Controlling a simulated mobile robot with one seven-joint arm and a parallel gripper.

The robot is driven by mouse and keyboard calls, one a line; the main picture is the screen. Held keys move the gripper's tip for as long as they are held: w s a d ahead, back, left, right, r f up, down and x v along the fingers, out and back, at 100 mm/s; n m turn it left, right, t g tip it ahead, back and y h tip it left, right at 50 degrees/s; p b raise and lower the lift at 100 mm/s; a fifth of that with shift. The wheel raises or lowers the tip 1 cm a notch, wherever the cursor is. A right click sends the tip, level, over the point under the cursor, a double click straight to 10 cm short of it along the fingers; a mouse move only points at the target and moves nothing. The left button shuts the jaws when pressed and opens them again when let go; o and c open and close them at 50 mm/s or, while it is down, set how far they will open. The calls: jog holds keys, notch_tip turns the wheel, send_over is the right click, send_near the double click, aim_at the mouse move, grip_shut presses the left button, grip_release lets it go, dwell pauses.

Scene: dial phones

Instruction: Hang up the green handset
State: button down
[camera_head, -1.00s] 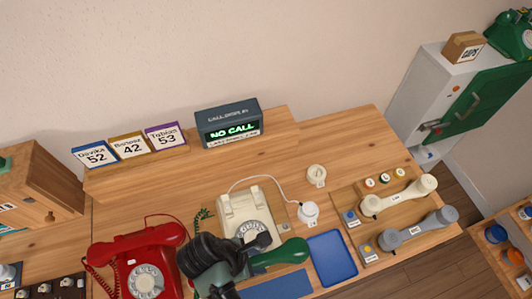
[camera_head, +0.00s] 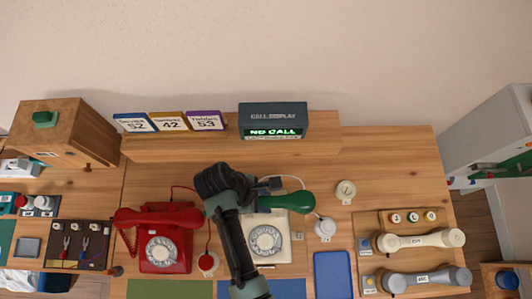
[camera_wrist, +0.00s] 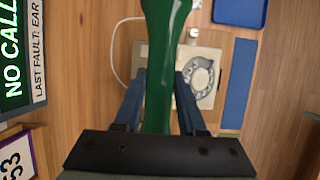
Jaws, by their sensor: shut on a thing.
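The green handset (camera_head: 290,202) is held in my gripper (camera_wrist: 160,78), with its blue fingers on either side of the grip in the wrist view. One rounded end sticks out to the right in the head view; my wrist and arm hide the other end. The handset appears above the back part of the cream dial phone (camera_head: 265,240), whose dial is uncovered. It also shows in the wrist view (camera_wrist: 158,45), running lengthwise between the fingers. I see no green phone base in the current views.
A red phone (camera_head: 163,254) with its handset on stands left. The call display (camera_head: 273,117) reads NO CALL. Cream (camera_head: 420,240) and grey (camera_head: 425,280) handsets lie on a board at right. A blue tray (camera_head: 332,275) is at the front. A grey cabinet (camera_head: 490,130) stands far right.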

jog(key=shift+w+f+b, duration=0.1)
jog(key=shift+f+b, duration=2.2)
jog(key=shift+b, duration=0.05)
jog(key=shift+r+p, duration=0.1)
jog(key=shift+p, duration=1.05)
jog(key=shift+f+b, duration=0.75)
jog(key=shift+f, duration=0.45)
jog(key=shift+c, duration=2)
grip_release()
jog(key=shift+r, duration=0.1)
jog(key=v, duration=1.3)
jog(key=shift+w, duration=0.1)
